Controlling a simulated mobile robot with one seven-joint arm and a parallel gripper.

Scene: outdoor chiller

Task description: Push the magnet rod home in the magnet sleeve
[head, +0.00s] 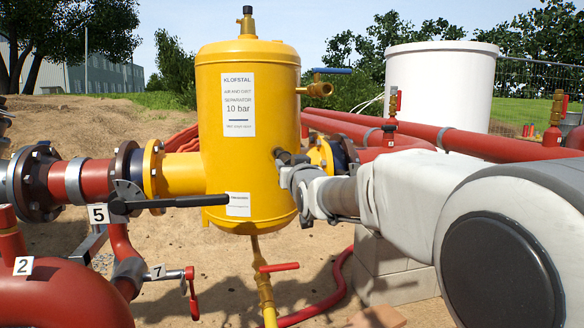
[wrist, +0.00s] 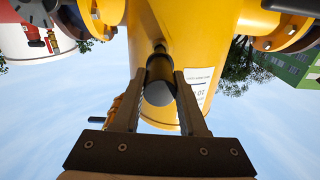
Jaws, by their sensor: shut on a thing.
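The yellow separator vessel (head: 285,95) stands upright at the centre of the head view. In the wrist view, the vessel (wrist: 205,35) fills the upper middle, upside down. My gripper (wrist: 160,82) is shut on the magnet rod (wrist: 160,68), a dark cylinder with a rounded grey end facing the camera. The rod's far end points at the vessel wall, where a narrow dark part (wrist: 159,47) shows. I cannot tell whether that part is the magnet sleeve or bare rod, nor how deep the rod sits. In the head view, my gripper (head: 286,166) is at the vessel's lower right side.
A black lever handle (head: 175,202) reaches in front of the vessel from the left. A yellow drain pipe with a red handle (head: 279,267) hangs below. A flanged red pipe (head: 350,155) leaves right, behind my arm. A blue-handled valve (head: 319,88) sticks out above.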

